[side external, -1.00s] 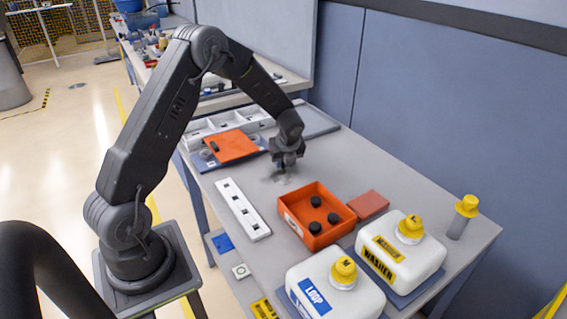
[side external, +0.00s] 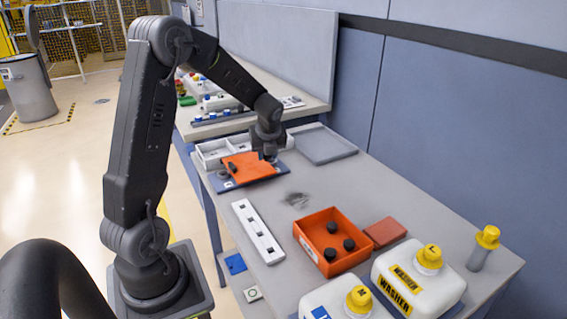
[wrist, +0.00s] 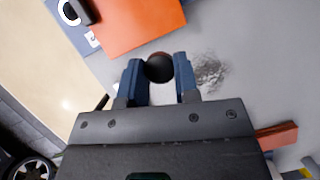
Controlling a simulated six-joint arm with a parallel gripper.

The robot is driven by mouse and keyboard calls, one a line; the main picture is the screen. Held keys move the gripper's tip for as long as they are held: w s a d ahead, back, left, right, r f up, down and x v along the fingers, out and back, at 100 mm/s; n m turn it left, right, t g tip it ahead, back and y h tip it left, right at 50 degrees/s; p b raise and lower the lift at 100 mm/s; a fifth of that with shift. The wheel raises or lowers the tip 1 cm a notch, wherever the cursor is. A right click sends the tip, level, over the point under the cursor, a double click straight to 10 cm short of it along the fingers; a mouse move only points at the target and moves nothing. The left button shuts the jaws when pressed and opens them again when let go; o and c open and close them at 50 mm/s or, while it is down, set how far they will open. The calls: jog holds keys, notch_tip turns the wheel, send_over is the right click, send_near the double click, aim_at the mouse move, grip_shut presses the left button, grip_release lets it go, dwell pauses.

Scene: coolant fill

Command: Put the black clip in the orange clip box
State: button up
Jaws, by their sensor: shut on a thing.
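My gripper (side external: 268,155) is shut on the black clip (wrist: 159,67). In the wrist view the clip shows as a round, dark head between the two blue-grey fingers. In the side view the gripper is at the right edge of the orange plate, on the far side of the table. The orange clip box (side external: 305,243) is open-topped and sits nearer the camera, to the right of my gripper and apart from it. Three black round pieces (side external: 349,244) lie inside it.
An orange plate (side external: 252,166) with a dark piece on it lies on a blue mat. A white slotted bar (side external: 257,232), red block (side external: 386,232), washer jug (side external: 417,277) and yellow-capped bottle (side external: 483,248) stand around. A dark smudge (side external: 296,199) marks otherwise clear table.

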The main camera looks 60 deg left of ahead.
jog(key=shift+s+a+r, duration=0.25)
jog(key=shift+s+r, duration=0.1)
jog(key=shift+s, duration=0.15)
jog(key=s+d+n+g, duration=0.1)
jog(key=d+n+g, duration=0.2)
jog(key=d+n, duration=0.45)
jog(key=n+g+h, duration=0.3)
jog(key=n, duration=0.8)
send_over(316, 239)
jog(key=shift+m, duration=0.25)
notch_tip(316, 239, down, 6)
jog(key=shift+s+r, duration=0.1)
jog(key=shift+s, duration=0.05)
jog(key=shift+t, duration=0.3)
jog(key=shift+f, duration=2.1)
jog(key=shift+f, duration=0.15)
jog(key=o, duration=0.6)
